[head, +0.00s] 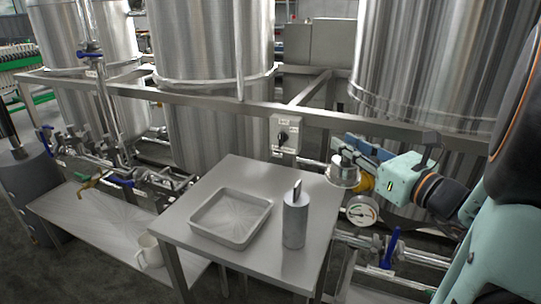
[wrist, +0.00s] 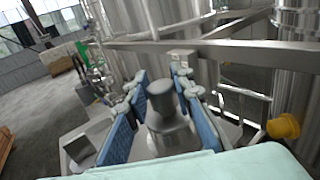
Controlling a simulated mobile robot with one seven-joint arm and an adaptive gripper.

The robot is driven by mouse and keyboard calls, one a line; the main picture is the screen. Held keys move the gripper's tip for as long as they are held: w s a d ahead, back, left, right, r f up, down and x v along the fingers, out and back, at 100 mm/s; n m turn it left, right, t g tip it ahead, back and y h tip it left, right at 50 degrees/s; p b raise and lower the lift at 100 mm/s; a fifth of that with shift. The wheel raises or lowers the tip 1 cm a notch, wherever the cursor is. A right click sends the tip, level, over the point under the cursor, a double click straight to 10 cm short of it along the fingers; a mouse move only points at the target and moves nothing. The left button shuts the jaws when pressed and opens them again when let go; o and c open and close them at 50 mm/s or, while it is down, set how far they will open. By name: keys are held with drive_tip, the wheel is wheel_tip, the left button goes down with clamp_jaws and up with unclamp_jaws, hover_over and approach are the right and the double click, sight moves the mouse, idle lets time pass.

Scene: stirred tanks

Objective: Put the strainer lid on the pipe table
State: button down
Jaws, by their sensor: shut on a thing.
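The strainer lid (head: 343,176) is a round, shiny metal piece in my gripper (head: 362,152), up above the right edge of a steel table in the head view. In the wrist view, the grey lid (wrist: 167,122), with a narrower upper part, shows between the two blue-padded fingers of my gripper (wrist: 163,92). The fingers are shut on it. The steel table (head: 192,205) stands in front of the tanks. A shallow square tray (head: 268,206) and a grey cylinder (head: 294,226) with a flat upright tab stand on it. I cannot tell whether this is the pipe table.
A lower steel table (head: 75,212) at left has a white mug (head: 149,251) near it. A frame rail with a switch box (head: 285,134) runs behind. A pressure gauge (head: 361,211) and blue-handled valve (head: 390,248) stand right of the table. The steel table's back part is clear.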

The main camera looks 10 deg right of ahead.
drive_tip(key=shift+w+a+f+b, duration=0.35)
drive_tip(key=shift+w+f+b, duration=0.35)
drive_tip(key=shift+w+f, duration=1.2)
drive_tip(key=shift+w+a+f+b, duration=0.4)
drive_tip(key=shift+w+f+b, duration=0.35)
drive_tip(key=shift+w+f, duration=1.1)
drive_tip(key=shift+w+a+f+b, duration=0.35)
drive_tip(key=shift+w+f+b, duration=0.35)
drive_tip(key=shift+w+f, duration=1.15)
drive_tip(key=shift+s+f, duration=0.2)
drive_tip(key=shift+f, duration=0.2)
drive_tip(key=c, duration=1.7)
unclamp_jaws()
drive_tip(key=shift+r, duration=0.3)
drive_tip(key=p+v, duration=0.1)
drive_tip(key=v, duration=1.1)
drive_tip(key=shift+f+p, duration=0.1)
drive_tip(key=shift+p, duration=0.2)
